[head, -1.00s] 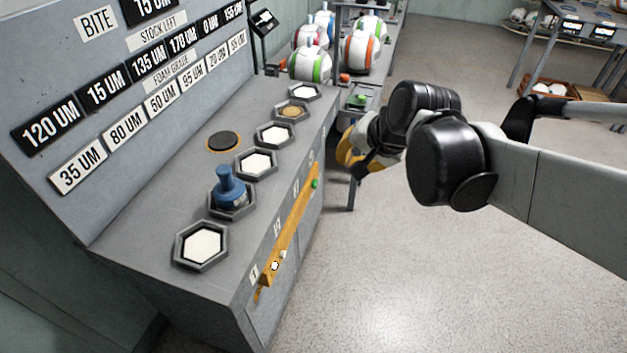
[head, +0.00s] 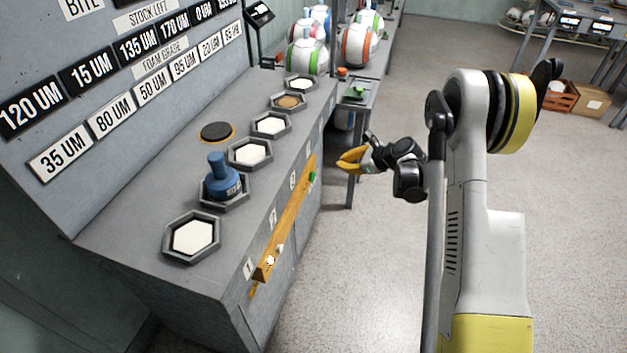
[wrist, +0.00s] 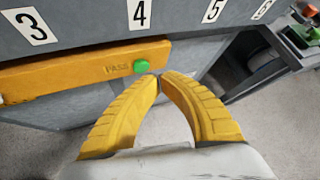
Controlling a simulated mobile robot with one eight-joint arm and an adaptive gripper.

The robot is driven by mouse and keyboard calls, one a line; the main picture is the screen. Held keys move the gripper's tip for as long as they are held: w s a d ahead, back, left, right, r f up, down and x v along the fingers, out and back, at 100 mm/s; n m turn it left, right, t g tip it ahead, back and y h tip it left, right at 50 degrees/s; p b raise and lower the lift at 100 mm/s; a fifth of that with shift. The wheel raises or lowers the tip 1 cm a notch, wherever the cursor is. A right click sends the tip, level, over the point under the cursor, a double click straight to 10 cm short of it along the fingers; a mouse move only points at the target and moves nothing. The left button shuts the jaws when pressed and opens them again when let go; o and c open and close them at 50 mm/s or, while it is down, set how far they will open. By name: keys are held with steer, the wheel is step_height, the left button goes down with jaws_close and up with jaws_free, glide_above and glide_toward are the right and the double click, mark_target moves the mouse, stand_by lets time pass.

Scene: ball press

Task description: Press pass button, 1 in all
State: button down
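The green pass button (head: 312,178) sits at the far end of an orange bar (head: 290,217) along the bench's front edge. In the wrist view the button (wrist: 141,66) is beside the word PASS on the bar (wrist: 70,80). My gripper (head: 341,164) is in front of the bench, just right of the button in the head view. In the wrist view its yellow fingers (wrist: 159,76) come together at the tips, with nothing between them. The tips appear just below and right of the button; I cannot tell the exact gap.
The bench (head: 130,240) holds a row of hexagonal sockets, one with a blue stamp-like piece (head: 221,177). A dark round pad (head: 217,132) lies behind them. A small stand with a green item (head: 357,91) is beyond the bench end.

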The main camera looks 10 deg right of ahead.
mark_target(313, 177)
step_height(313, 177, down, 11)
steer(key=d+m+t+y+b, duration=0.1)
steer(key=d+m, duration=0.1)
steer(key=m, duration=0.2)
steer(key=shift+w+d+f+m, duration=0.15)
steer(key=shift+d+m, duration=0.05)
steer(key=shift+m, duration=0.1)
steer(key=w+a, duration=0.4)
steer(key=a, duration=0.3)
steer(key=shift+w+a, duration=0.25)
steer(key=shift+a, duration=0.05)
steer(key=shift+a, duration=0.15)
stand_by(0.9)
steer(key=shift+w+a, duration=0.2)
steer(key=shift+w+a, duration=0.2)
steer(key=shift+a, duration=0.25)
stand_by(0.7)
steer(key=shift+d, duration=0.15)
steer(key=shift+s+d, duration=0.45)
steer(key=shift+d, duration=0.2)
